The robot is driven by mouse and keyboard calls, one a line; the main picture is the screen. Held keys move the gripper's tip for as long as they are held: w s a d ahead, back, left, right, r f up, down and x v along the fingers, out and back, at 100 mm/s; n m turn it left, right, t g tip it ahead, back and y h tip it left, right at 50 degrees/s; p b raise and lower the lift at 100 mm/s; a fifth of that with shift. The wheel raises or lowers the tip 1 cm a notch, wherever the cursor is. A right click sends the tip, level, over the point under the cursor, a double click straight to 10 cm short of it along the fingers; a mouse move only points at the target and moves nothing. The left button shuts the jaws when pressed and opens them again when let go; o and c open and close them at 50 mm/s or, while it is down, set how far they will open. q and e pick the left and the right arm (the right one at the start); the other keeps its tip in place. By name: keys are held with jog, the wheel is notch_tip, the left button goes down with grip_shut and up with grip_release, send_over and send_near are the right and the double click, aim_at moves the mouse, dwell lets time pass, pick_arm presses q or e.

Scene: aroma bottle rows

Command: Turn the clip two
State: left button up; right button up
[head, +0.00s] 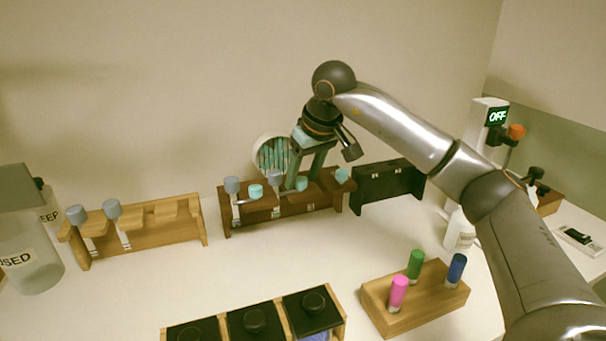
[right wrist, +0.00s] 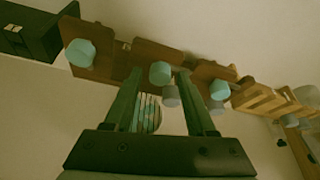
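My right gripper (head: 302,180) reaches down to the dark brown rack (head: 330,207) by the back wall. Its two fingers are apart in the right wrist view (right wrist: 159,82), with nothing clearly held between them. The rack carries several capped bottles: a grey cap (head: 232,185), a teal cap (head: 256,191), another grey cap (head: 274,178), a teal cap (head: 301,183) near the fingertips and a teal cap (head: 342,175) at the right end. The right wrist view shows a teal cap (right wrist: 160,72) just beyond the fingertips. I cannot tell which clip is number two. My left gripper is not in view.
A light wooden rack (head: 165,238) with grey-capped bottles stands left, a black rack (head: 390,188) right. A wooden block (head: 385,322) holds pink, green and blue tubes. Black-lidded boxes (head: 255,322) stand in front. A round striped object (head: 271,152) is behind the rack.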

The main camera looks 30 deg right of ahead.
grip_shut()
